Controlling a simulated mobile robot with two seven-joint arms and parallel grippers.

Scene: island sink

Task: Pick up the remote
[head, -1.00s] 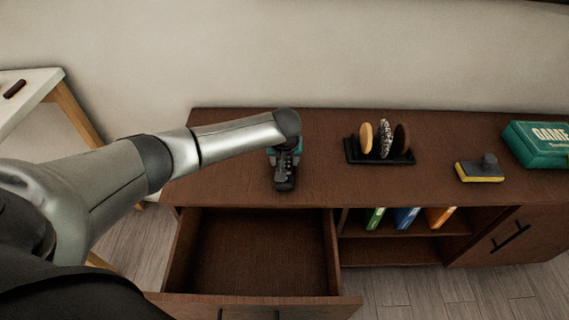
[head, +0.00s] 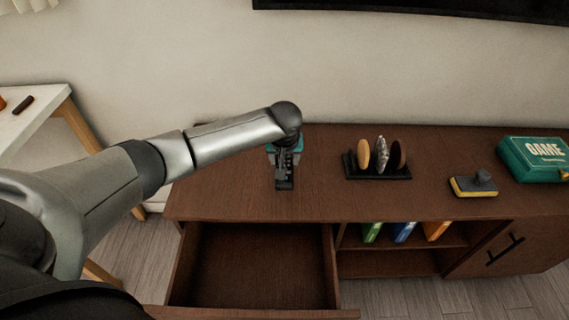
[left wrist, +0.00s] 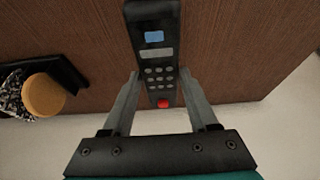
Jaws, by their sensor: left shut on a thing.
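The remote (left wrist: 154,52) is black with grey buttons, a blue patch and a red button. In the left wrist view it lies lengthwise between the two fingers of my left gripper (left wrist: 160,88), which is shut on its sides near the red-button end. In the head view the remote (head: 284,184) shows as a dark strip at the cabinet top, mostly hidden under my left gripper (head: 285,166). I cannot tell whether it touches the cabinet top. My right gripper is not in view.
The brown cabinet (head: 225,190) has an open, empty drawer (head: 250,265) in front. A white table (head: 40,120) stands at left.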

